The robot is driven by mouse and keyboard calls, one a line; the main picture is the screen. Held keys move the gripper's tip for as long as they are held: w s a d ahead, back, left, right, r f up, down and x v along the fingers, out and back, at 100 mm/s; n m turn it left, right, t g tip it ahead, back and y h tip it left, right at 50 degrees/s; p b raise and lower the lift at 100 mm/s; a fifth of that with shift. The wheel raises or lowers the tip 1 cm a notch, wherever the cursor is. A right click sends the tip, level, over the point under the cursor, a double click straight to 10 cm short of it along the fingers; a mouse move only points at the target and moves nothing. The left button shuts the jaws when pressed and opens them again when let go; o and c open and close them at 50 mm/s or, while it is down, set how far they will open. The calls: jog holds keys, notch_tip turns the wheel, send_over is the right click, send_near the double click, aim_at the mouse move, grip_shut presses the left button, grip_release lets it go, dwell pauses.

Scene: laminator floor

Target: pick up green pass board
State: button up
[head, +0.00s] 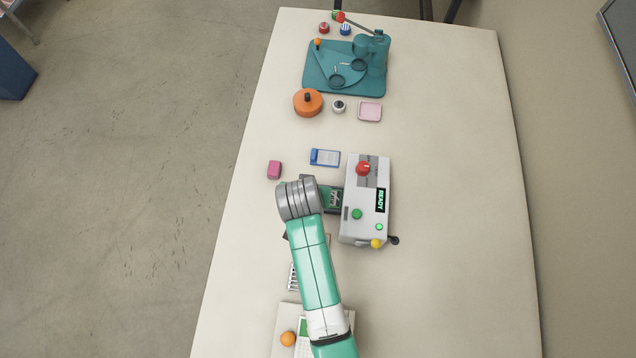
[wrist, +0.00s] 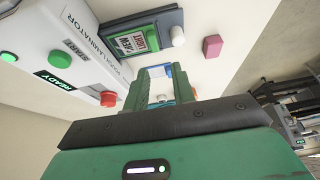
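The green pass board (head: 333,199) lies at the left side of the white laminator (head: 352,226), its left part hidden under my wrist in the head view. In the wrist view, the pass board (wrist: 137,40) shows a green face and a white printed label, on a dark tray-like piece against the laminator (wrist: 78,50). A pale round knob (wrist: 178,36) is at its outer end. My gripper (wrist: 163,76) is open, with a gap between its green fingers. It is apart from the board, which lies up and left of the fingers in that view. The head view hides my fingers.
A blue-and-white card (head: 325,157) and a pink block (head: 274,169) lie beyond my wrist. The laminator carries a red knob (head: 363,168). A teal press (head: 345,72), orange round container (head: 308,102) and pink dish (head: 369,111) stand farther back. The table's right side is clear.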

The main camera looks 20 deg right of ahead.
aim_at(336, 197)
jog(key=shift+g, duration=0.3)
jog(key=x, duration=0.3)
jog(key=s+x, duration=0.1)
jog(key=x, duration=0.2)
jog(key=b+x, duration=0.1)
jog(key=x, duration=0.2)
jog(key=shift+s+d+f, duration=0.1)
jog(key=shift+f, duration=0.3)
grip_shut()
